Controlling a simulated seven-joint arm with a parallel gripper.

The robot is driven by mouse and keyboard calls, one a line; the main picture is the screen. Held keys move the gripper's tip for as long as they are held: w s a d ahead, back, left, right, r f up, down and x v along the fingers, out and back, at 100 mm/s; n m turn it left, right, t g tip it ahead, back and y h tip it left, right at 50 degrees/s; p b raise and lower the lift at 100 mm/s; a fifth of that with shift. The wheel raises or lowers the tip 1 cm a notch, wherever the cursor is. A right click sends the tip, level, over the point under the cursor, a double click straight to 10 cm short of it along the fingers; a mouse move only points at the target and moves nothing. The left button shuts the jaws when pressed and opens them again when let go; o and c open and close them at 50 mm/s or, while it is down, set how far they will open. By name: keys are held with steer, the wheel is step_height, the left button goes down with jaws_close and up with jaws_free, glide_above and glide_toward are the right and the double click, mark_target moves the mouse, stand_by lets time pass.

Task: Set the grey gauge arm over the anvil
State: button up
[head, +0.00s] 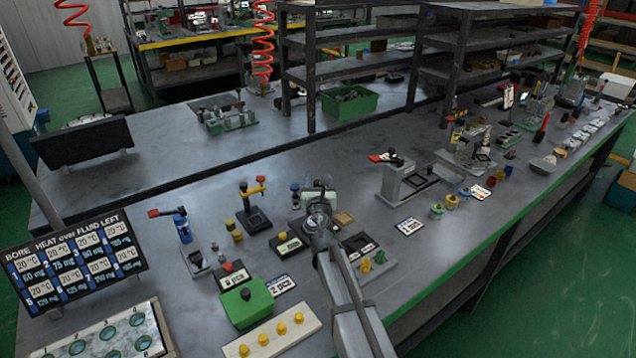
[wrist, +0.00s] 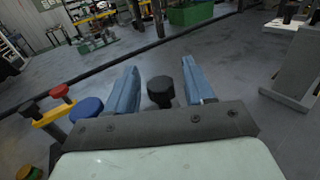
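My gripper (head: 318,190) is over the middle of the bench, beside a post with a blue cap (head: 294,188). In the wrist view my two blue-grey fingers (wrist: 160,82) are apart. A black knob (wrist: 160,92) stands between them, with gaps visible on both sides. The blue cap (wrist: 87,108) is just outside the left finger. The grey gauge arm and the anvil cannot be made out clearly; my gripper and wrist cover most of that stand in both views.
Left of my gripper is a stand with a yellow arm (head: 252,191) and red knob. A grey fixture (head: 405,183) stands right.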

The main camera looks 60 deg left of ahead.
steer(key=shift+s, duration=0.1)
steer(key=v, duration=1.3)
steer(key=shift+d, duration=0.3)
steer(key=shift+s, duration=0.1)
